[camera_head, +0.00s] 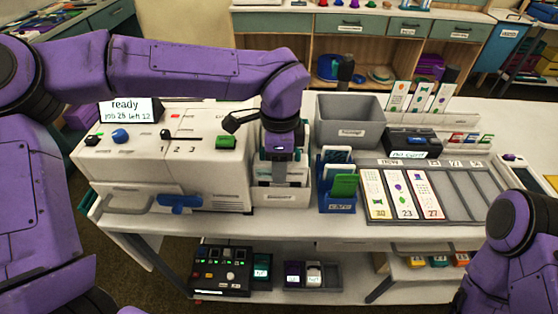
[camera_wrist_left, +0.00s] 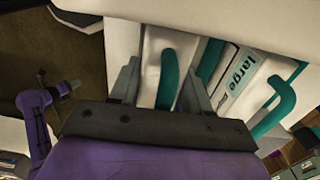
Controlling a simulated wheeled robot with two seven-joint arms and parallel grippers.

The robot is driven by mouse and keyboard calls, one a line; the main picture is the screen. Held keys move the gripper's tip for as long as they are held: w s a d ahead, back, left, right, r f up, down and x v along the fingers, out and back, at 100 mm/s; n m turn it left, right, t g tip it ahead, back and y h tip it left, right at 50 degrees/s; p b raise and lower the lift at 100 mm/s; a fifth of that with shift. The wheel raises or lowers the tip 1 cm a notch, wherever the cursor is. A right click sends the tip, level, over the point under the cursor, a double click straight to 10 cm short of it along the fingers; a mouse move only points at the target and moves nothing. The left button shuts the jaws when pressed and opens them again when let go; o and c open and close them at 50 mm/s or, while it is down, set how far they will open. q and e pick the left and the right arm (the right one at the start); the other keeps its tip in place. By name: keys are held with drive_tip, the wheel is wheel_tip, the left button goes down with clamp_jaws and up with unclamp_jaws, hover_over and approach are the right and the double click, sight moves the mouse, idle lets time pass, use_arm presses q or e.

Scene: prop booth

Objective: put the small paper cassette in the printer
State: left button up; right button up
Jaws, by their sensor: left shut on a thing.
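The white printer (camera_head: 175,160) stands at the left of the table, its screen (camera_head: 130,111) reading "ready". A blue latch (camera_head: 180,203) sits low on its front. My left gripper (camera_wrist_left: 162,85) is shut on a pale cassette (camera_wrist_left: 154,48) with a teal handle, in the white rack (camera_head: 283,196) beside the printer. No size word shows on the held cassette. A cassette labelled "large" (camera_wrist_left: 240,85) stands beside it with its own teal handle. In the left wrist view, what seems to be my right gripper (camera_wrist_left: 75,86) is small and dark, its jaws unclear.
Right of the rack stand a blue card holder (camera_head: 338,196), a grey bin (camera_head: 350,121) and a grey sorting tray (camera_head: 455,190) with cards. A black control box (camera_head: 221,271) is on the shelf below. A strip along the table's front edge is clear.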

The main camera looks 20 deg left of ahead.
use_arm(q)
drive_tip(key=shift+f, duration=0.2)
drive_tip(key=o, duration=1.4)
drive_tip(key=shift+r, duration=0.1)
wheel_tip(320, 180, up, 10)
drive_tip(key=shift+r+b, duration=0.2)
drive_tip(key=shift+b, duration=0.3)
